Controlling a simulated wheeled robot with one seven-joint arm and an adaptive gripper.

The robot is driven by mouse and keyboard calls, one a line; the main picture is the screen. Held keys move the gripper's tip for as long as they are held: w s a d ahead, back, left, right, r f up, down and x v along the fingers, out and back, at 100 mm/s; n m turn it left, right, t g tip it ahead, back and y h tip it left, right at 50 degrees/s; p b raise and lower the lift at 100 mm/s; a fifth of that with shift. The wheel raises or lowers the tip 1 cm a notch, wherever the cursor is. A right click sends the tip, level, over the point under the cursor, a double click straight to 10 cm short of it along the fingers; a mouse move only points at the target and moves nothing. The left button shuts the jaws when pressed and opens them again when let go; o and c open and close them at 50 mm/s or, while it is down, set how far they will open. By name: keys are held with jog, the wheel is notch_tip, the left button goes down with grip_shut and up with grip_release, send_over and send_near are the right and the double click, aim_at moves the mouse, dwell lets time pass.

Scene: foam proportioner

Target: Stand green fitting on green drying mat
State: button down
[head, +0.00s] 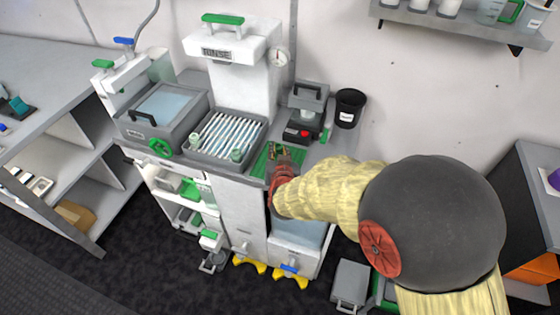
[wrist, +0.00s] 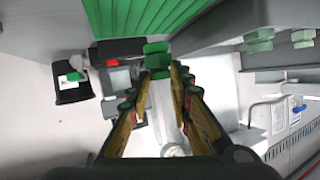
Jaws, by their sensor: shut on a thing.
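The green drying mat (head: 259,166) lies on the counter right of the slatted tray; its ribbed surface also shows at the top of the wrist view (wrist: 128,14). My gripper (head: 281,155) is over the mat's right part in the head view and hides some of it. In the wrist view my gripper (wrist: 160,72) is shut on the green fitting (wrist: 156,50), which sits between the fingertips. The fitting looks apart from the mat there, but I cannot tell the exact gap. In the head view my gripper mostly hides the fitting.
A slatted tray (head: 222,128) with small pale green pieces stands left of the mat. A grey device with a red button (head: 304,131) and a black cup (head: 349,108) stand behind it. A water basin (head: 163,104) is farther left.

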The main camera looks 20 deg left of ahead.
jog(key=shift+w+f, duration=0.4)
jog(key=shift+f, duration=0.05)
jog(key=shift+w+f+b, duration=0.1)
jog(key=shift+f+b, duration=0.65)
jog(key=shift+f, duration=0.85)
jog(key=shift+f, duration=0.1)
jog(key=c, duration=1.6)
grip_release()
